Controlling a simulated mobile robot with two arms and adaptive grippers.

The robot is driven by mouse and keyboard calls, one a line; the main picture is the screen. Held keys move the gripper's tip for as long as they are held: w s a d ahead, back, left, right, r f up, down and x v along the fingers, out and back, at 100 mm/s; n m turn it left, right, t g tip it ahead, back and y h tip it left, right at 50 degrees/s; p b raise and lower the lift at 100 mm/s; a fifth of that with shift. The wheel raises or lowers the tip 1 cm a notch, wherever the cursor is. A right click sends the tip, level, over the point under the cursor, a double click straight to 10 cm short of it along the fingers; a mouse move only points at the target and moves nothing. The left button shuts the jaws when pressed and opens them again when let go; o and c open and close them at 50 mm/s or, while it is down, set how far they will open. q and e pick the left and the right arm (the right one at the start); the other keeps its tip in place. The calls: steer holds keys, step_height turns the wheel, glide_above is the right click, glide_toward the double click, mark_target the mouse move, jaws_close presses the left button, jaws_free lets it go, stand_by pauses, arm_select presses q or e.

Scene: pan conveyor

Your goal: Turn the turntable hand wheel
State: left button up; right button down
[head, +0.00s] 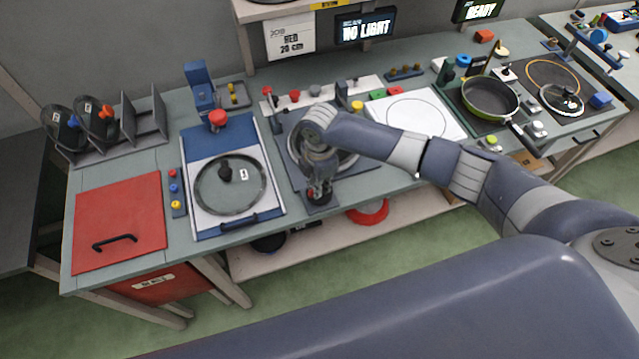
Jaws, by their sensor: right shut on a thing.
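The turntable (347,165) is a round, ringed disc on a dark plate in the middle of the bench. My right arm crosses over it and hides much of it. My right gripper (319,190) points down at the front edge of this plate, over a small dark block. It is shut on what appears to be the hand wheel there; the fingers hide most of the wheel, so its shape and angle cannot be told. My left gripper is out of view.
Left of the turntable, a glass lid (248,194) lies on a blue and white station. A red panel (120,225) is at the far left. A frying pan (490,98) sits at the right. A white board (425,118) with a drawn circle lies right of the turntable.

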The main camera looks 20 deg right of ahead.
steer(key=shift+r, duration=0.1)
steer(key=c, duration=1.6)
jaws_free()
steer(key=shift+c, duration=0.2)
step_height(320, 180, up, 12)
